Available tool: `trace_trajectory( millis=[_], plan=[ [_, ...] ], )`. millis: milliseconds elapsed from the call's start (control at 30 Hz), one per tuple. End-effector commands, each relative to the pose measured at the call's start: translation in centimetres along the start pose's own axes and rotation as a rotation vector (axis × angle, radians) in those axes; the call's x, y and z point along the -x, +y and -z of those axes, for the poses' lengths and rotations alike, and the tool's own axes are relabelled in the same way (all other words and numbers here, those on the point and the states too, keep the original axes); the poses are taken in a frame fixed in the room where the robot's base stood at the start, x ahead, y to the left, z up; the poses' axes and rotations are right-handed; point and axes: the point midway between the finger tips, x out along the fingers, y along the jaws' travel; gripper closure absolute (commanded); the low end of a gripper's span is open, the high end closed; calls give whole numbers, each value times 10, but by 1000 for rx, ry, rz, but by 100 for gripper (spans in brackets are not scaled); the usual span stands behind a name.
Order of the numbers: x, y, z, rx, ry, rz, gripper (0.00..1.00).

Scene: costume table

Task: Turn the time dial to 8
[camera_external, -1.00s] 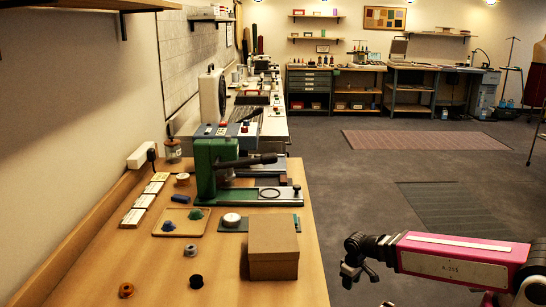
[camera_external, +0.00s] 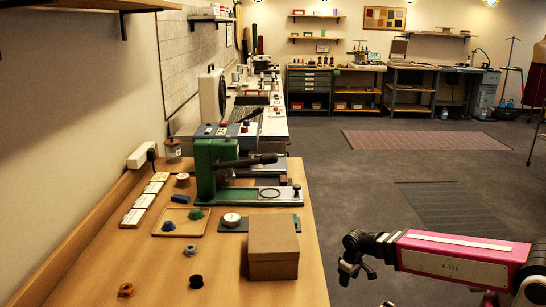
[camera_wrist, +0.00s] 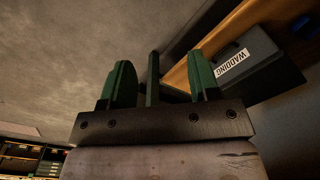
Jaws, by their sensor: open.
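Small coloured knobs or buttons show on that box, but I cannot tell which is the time dial, nor read any numbers. My gripper (camera_external: 356,274) is to the right of the table, beyond its edge and well apart from the press. In the wrist view my gripper (camera_wrist: 158,85) has its green fingers spread, with nothing held between them. The press's controls are not visible in the wrist view.
A cardboard box (camera_external: 273,250) stands at the table's right edge, between my gripper and the press. The wrist view shows a box labelled WADDING (camera_wrist: 245,65). A tray (camera_external: 160,230) holds small coloured pieces. The floor (camera_external: 360,190) right of the table is open.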

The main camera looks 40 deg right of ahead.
Motion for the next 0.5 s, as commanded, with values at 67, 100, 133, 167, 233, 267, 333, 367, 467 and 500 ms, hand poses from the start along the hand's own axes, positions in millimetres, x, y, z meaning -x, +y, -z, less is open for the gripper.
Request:
trace_trajectory(
  millis=[67,100,133,167,233,267,333,367,467,500],
  plan=[
    [9,8,30,-21,37,0,44],
    [15,13,47,-35,60,-1,44],
    [21,18,61,-47,80,-1,44],
    [28,23,76,-61,102,-1,44],
    [45,36,109,-92,152,-2,44],
    [54,42,123,-105,174,-3,44],
    [74,57,155,-134,225,-4,44],
    [83,63,168,-148,245,-5,44],
    [116,86,209,-189,316,-7,44],
    [129,95,224,-205,342,-9,44]
  ],
)
